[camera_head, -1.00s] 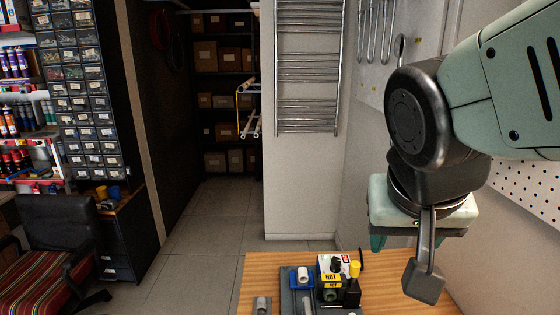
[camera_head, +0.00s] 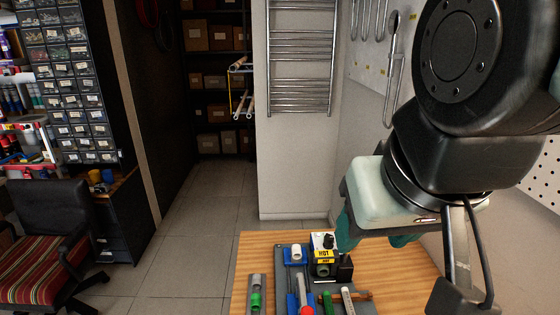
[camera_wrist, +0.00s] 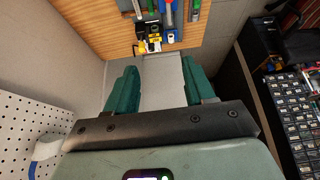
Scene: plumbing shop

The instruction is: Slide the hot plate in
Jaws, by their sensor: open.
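The hot plate unit, a block with yellow HOT labels and a black knob (camera_head: 323,254), stands on a grey base board (camera_head: 283,267) on the wooden bench. In the wrist view the hot plate unit (camera_wrist: 149,40) is at the top, beyond my gripper. My gripper (camera_wrist: 155,72) has two green fingers wide apart with nothing between them. In the head view my gripper is partly hidden behind its own pale green body, above and right of the unit and apart from it.
A white pipe piece (camera_head: 297,252) sits in a blue holder on the board. A grey pipe with a green part (camera_head: 255,299) lies at the bench's left. Tools with red and green parts lie at the front. A chair (camera_head: 50,225) stands on the left.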

